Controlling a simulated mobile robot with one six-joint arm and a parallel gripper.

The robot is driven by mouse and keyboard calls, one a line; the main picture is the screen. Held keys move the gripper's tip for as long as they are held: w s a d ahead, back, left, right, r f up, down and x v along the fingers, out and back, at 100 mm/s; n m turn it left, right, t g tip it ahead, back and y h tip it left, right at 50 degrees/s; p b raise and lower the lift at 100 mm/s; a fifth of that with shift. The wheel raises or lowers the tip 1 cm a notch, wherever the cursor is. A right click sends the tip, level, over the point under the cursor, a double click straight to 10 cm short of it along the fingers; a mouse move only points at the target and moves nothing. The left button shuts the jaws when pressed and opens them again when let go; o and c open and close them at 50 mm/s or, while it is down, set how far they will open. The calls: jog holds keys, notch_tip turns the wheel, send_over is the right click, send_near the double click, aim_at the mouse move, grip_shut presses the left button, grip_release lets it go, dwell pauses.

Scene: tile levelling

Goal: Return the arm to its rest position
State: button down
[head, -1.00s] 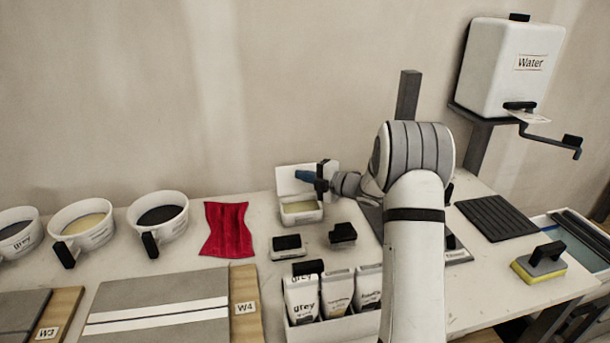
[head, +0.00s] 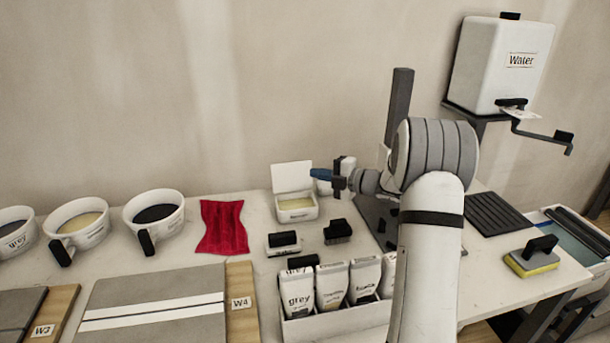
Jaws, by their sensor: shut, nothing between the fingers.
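My gripper (head: 318,175) is at the end of my arm, which rises from the bottom right and bends left above the bench. The blue fingertips point left and look closed, with nothing held. They are in front of the upper right part of the open white box (head: 293,178), near its raised lid. I cannot tell the exact height above the bench, but the gripper looks clear of the box.
On the bench (head: 268,295) stand a carton of labelled bags (head: 330,290), two small black-handled tools (head: 338,232), a red cloth (head: 223,228) and several buckets (head: 155,220). A water tank (head: 507,65), ribbed black mat (head: 497,213) and yellow sponge float (head: 535,258) are right.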

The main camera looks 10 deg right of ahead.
notch_tip(320, 180, up, 10)
jog(key=s+d+m+t+h+p, duration=0.2)
jog(key=d+m+t+h+p, duration=0.1)
jog(key=m+h, duration=0.45)
jog(key=s+r+m+g+h+p, duration=0.2)
jog(key=s+r+m+h, duration=0.2)
jog(key=s+m+h, duration=0.3)
jog(key=s+a+f+m+g+y+p, duration=0.1)
jog(key=s+a+m+g, duration=0.2)
jog(key=s, duration=0.7)
jog(key=s+a+f+m+g+p, duration=0.1)
jog(key=s+a+m+g+p, duration=0.1)
jog(key=s, duration=0.9)
jog(key=s+a+f+m+g+y+p, duration=0.1)
jog(key=s+a+m+g, duration=0.3)
jog(key=s, duration=0.7)
jog(key=shift+a+f+m+g+y+p, duration=0.2)
jog(key=shift+f+m+g+y+p, duration=0.2)
jog(key=shift+m, duration=0.75)
